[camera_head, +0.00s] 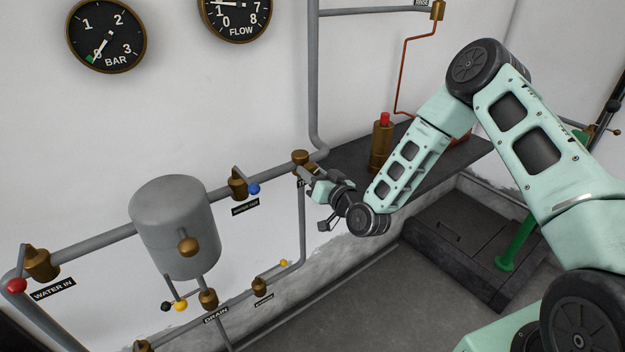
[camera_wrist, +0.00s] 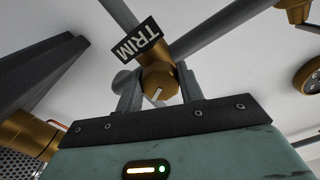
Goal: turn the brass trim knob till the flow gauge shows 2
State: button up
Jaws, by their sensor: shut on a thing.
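The brass trim knob (camera_wrist: 159,80) with a white pointer line sits below the black TRIM label (camera_wrist: 138,40) in the wrist view. My gripper (camera_wrist: 160,90) is shut on it, one grey finger on each side. In the head view, my gripper (camera_head: 309,180) is at the brass trim valve body (camera_head: 300,158) on the grey pipe and mostly hides the knob. The flow gauge (camera_head: 236,14) is cut off by the top edge of the head view; its needle shows only in part, so I cannot tell the reading.
A bar gauge (camera_head: 106,36) hangs left of the flow gauge, its needle at the low end. A grey tank (camera_head: 175,225), a blue-handled valve (camera_head: 238,184) and a red-handled valve (camera_head: 40,264) are left of my gripper. A dark shelf (camera_head: 345,150) with a brass cylinder (camera_head: 381,148) is close on the right.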

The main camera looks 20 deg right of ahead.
jog(key=shift+m+b, duration=0.6)
jog(key=shift+m, duration=0.6)
jog(key=o, duration=1)
jog(key=v, duration=1.7)
jog(key=shift+s+p, duration=0.2)
jog(key=shift+p, duration=0.2)
